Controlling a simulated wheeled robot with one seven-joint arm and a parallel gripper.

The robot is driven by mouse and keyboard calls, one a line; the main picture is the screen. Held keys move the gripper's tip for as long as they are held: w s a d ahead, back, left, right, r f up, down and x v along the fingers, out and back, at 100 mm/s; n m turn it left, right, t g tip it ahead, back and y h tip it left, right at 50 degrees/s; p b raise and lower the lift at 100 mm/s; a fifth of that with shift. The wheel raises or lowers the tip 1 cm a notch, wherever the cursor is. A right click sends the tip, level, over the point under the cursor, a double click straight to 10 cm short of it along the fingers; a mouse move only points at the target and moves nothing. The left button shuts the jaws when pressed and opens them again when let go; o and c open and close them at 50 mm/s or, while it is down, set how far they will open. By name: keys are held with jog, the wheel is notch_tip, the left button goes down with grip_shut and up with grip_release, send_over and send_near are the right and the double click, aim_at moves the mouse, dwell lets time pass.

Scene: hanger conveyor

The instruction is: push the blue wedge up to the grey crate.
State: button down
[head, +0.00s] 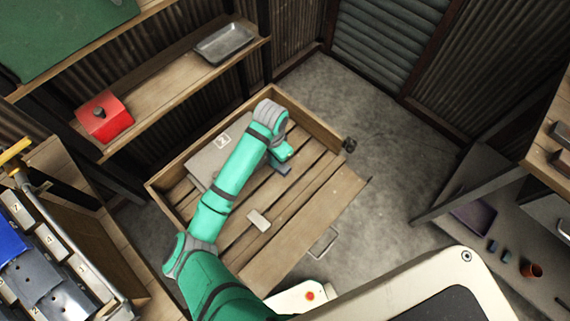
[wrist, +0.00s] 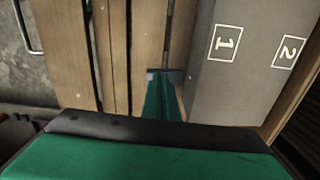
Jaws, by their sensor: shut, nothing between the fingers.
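The grey crate (head: 203,166), a low box with white number labels, lies in the left part of a wooden tray; it also shows at the right of the wrist view (wrist: 218,88). My gripper (head: 284,168) is shut and empty, pointing down over the tray's slatted floor, to the right of the crate. In the wrist view its dark fingertips (wrist: 165,75) are together beside the crate's near edge, with a small gap seeming to show. I cannot make out a blue wedge in the tray; my arm hides part of the floor.
A small pale block (head: 258,220) lies on the wooden tray (head: 322,128). A metal handle (head: 322,243) is at the tray's front. A bright blue piece (head: 8,238) is in the rack at left; its shape is cut off. A red box (head: 104,118) stands on the shelf.

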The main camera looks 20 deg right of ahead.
aim_at(294, 168)
jog(key=d+m, duration=0.3)
jog(key=d, duration=0.9)
jog(key=f, duration=1)
jog(key=shift+w+a+f, duration=0.1)
jog(key=shift+w+a, duration=0.15)
jog(key=shift+w, duration=0.05)
jog(key=shift+s+a, duration=0.1)
jog(key=shift+a, duration=1.8)
jog(key=shift+s, duration=0.1)
